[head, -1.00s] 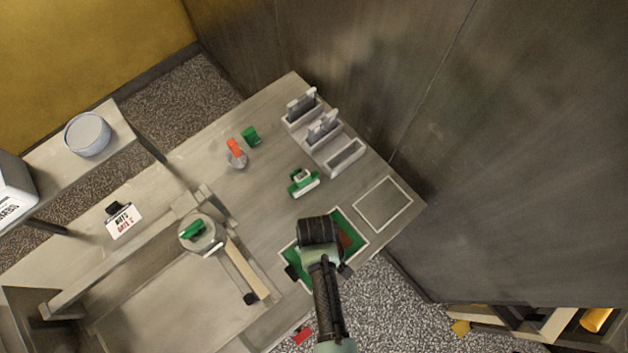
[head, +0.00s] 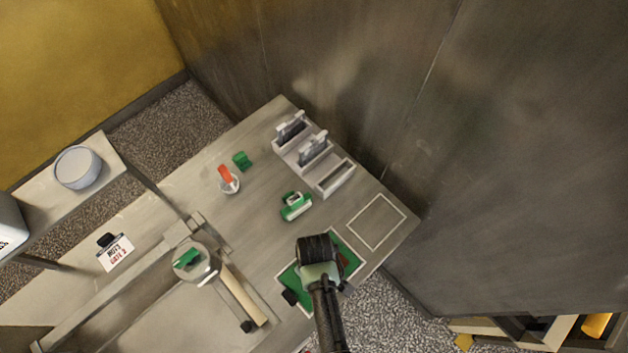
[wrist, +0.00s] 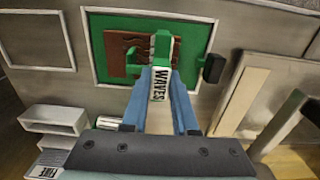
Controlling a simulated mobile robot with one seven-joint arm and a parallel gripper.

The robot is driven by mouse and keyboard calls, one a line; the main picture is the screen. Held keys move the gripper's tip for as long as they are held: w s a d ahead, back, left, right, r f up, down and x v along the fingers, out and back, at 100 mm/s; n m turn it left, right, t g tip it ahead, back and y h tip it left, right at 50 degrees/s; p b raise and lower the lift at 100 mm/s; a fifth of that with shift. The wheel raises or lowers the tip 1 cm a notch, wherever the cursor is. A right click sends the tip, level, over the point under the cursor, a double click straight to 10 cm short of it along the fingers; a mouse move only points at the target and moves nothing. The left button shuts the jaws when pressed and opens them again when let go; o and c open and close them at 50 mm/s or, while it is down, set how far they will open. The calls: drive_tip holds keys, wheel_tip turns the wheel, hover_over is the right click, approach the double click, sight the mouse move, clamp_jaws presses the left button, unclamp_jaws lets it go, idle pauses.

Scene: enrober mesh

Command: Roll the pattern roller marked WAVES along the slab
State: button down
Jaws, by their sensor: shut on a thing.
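My gripper (wrist: 163,88) is shut on the green pattern roller (wrist: 160,48), whose white label reads WAVES in the wrist view. The roller is over the brown slab (wrist: 120,58), which lies on a green mat (wrist: 107,27) with a pale border. I cannot tell whether the roller touches the slab. In the head view, my wrist covers the roller and much of the slab; a strip of slab (head: 345,262) shows at the right of the green mat (head: 288,276).
A pale outlined rectangle (head: 377,197) lies beside the mat. Behind are a three-bay white rack (head: 318,172), a green-and-white tool (head: 296,206) and a cup with an orange item (head: 228,181). A pale bar (head: 243,294) and a round pan (head: 192,262) stand left.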

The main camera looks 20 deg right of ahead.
drive_tip(key=shift+w+d+b, duration=0.1)
drive_tip(key=shift+w+d, duration=0.35)
drive_tip(key=shift+d, duration=0.85)
drive_tip(key=shift+w+d+b, duration=0.15)
drive_tip(key=shift+w+d, duration=0.3)
drive_tip(key=shift+d, duration=0.85)
drive_tip(key=shift+w+d+b, duration=0.1)
drive_tip(key=shift+w+d, duration=0.35)
drive_tip(key=shift+d, duration=0.85)
idle(1.5)
drive_tip(key=shift+r, duration=0.1)
wheel_tip(320, 180, up, 7)
drive_tip(key=shift+p, duration=0.45)
idle(0.7)
